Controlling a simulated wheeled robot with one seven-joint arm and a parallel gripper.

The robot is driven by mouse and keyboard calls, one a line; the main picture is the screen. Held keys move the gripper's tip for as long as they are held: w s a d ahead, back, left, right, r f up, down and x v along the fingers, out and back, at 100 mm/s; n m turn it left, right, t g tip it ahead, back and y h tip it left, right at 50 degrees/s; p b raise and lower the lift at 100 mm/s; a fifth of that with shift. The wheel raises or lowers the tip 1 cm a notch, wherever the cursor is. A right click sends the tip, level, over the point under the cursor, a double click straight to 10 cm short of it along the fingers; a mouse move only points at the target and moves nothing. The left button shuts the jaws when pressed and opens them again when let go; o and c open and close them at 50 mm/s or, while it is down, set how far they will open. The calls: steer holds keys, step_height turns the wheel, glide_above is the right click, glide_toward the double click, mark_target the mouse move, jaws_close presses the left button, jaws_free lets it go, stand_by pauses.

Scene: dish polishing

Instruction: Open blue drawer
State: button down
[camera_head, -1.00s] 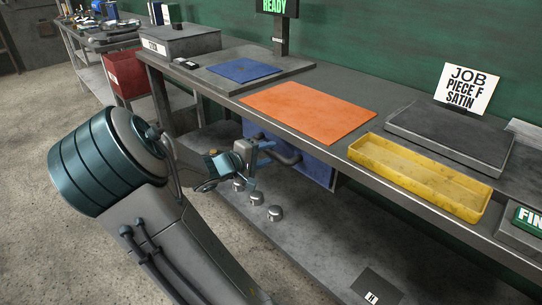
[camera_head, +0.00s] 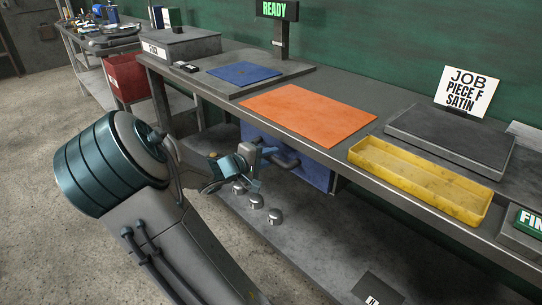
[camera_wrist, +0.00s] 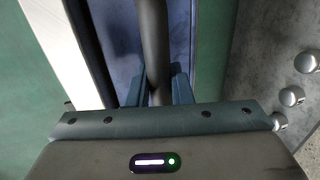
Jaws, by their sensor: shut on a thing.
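The blue drawer (camera_head: 318,176) hangs under the workbench, below the orange mat. Its dark bar handle (camera_head: 288,162) stands out from the front. My gripper (camera_head: 266,160) is at the left part of this handle. In the wrist view, the handle (camera_wrist: 153,40) runs down between the two teal fingers of my gripper (camera_wrist: 158,88), which are shut on it. The blue drawer front (camera_wrist: 122,25) shows behind the handle. The inside of the drawer is hidden under the bench top.
Several round metal knobs (camera_head: 275,216) stand on the lower shelf (camera_head: 310,235) near my gripper. The bench top above holds an orange mat (camera_head: 310,112), a yellow tray (camera_head: 420,180) and a blue mat (camera_head: 244,73). Open floor lies on the left.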

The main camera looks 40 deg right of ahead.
steer(key=f+p+v, duration=0.2)
steer(key=v, duration=1)
steer(key=a+f+p+v, duration=0.1)
steer(key=f+p+v, duration=0.1)
steer(key=v, duration=1.1)
steer(key=shift+a+f+p, duration=0.15)
steer(key=shift+f+p, duration=0.15)
steer(key=shift+f, duration=0.25)
steer(key=shift+w, duration=0.1)
steer(key=c, duration=1.3)
jaws_free()
steer(key=shift+c, duration=0.2)
steer(key=p+v, duration=0.1)
steer(key=v, duration=1.2)
steer(key=shift+a+p, duration=0.3)
steer(key=shift+a, duration=0.1)
steer(key=shift+r, duration=0.1)
